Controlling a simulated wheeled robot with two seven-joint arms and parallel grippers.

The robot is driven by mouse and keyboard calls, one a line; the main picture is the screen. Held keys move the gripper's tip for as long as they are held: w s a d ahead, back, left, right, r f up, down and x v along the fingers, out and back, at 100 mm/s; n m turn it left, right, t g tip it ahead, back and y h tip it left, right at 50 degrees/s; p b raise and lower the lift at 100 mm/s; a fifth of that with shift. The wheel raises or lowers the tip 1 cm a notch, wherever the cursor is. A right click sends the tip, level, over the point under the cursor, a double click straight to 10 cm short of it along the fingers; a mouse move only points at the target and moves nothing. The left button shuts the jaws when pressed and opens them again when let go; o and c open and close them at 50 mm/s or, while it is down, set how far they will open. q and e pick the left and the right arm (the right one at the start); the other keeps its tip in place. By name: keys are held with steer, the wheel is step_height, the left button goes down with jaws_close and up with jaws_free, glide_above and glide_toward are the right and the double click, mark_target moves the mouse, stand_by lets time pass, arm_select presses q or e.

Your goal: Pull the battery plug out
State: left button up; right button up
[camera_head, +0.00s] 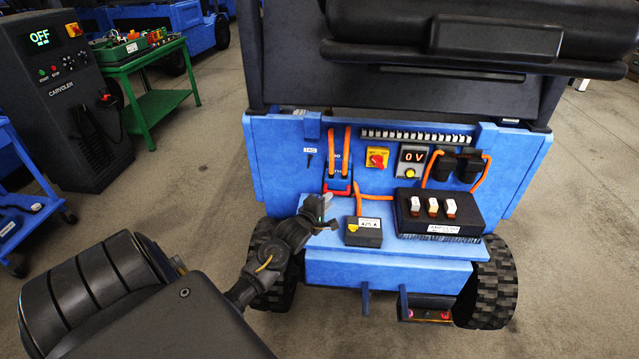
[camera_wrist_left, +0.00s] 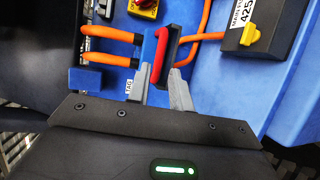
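The battery plug is a blue connector with a red handle (camera_head: 337,191), low on the blue truck panel, with two thick orange cables (camera_head: 338,150) running into it. In the left wrist view the red handle (camera_wrist_left: 161,50) lies beside the connector's blue body (camera_wrist_left: 148,47), and the cables come in from the left. My left gripper (camera_head: 322,203) is just below and left of the plug in the head view. In the wrist view its grey fingers (camera_wrist_left: 160,80) stand apart, one on each side of the handle's near end. Whether they touch it cannot be told. My right gripper is not in view.
A black box with a yellow knob (camera_head: 363,232) sits right of the plug, and a black box with three switches (camera_head: 440,212) further right. A yellow-and-red switch (camera_head: 376,157) and a display reading 0 V (camera_head: 412,156) are above. A charger reading OFF (camera_head: 60,100) stands left.

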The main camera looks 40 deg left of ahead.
arm_select(q)
steer(key=v, duration=0.6)
steer(key=shift+s+r, duration=0.1)
stand_by(0.4)
steer(key=s+d+f+m+g+h, duration=0.15)
steer(key=s+f+m, duration=0.35)
steer(key=f, duration=0.6)
steer(key=s+d+f+m+g, duration=0.35)
steer(key=f+m, duration=0.35)
steer(key=f, duration=0.4)
steer(key=s+d+f+m+g+h, duration=0.15)
steer(key=s+f+m, duration=0.4)
steer(key=f, duration=0.55)
steer(key=s+d+f+m+g, duration=0.2)
steer(key=s+d+f, duration=0.2)
steer(key=s, duration=0.6)
steer(key=s+d+f+m+g, duration=0.2)
steer(key=s+f, duration=0.5)
steer(key=s, duration=0.4)
steer(key=s+d+f+m+g, duration=0.2)
steer(key=s+d+f+g, duration=0.2)
steer(key=s+d, duration=0.3)
steer(key=s+f, duration=0.1)
steer(key=s, duration=0.3)
steer(key=shift+s+f+m+h, duration=0.2)
steer(key=shift+f+m+h, duration=0.15)
steer(key=shift+h, duration=0.05)
steer(key=shift+o, duration=0.8)
